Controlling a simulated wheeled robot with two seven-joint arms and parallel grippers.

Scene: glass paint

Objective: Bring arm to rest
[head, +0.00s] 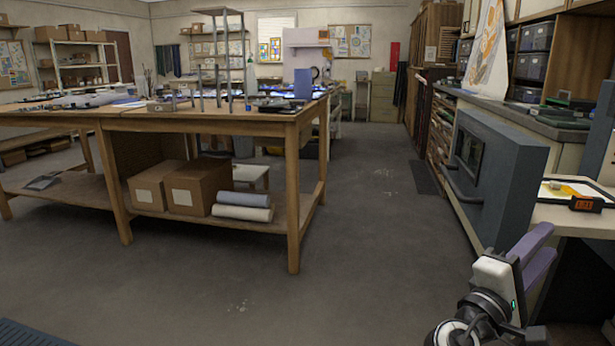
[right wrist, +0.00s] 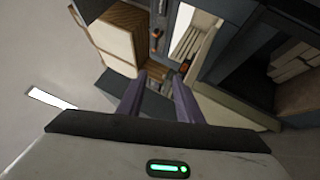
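My right arm is at the lower right of the head view. Its gripper (head: 548,243) has two purple fingers that stand apart with nothing between them. The right wrist view shows the same gripper (right wrist: 159,85) open and empty, with cabinet fronts and the floor beyond it. In the head view the gripper is beside the grey-blue kiln-like box (head: 510,185) and the light side table (head: 570,215); I cannot tell the exact gap. My left arm and gripper are not in view.
A wooden workbench (head: 210,119) with boxes on its lower shelf stands at left and centre. The grey floor (head: 375,240) between bench and right-hand counter is clear.

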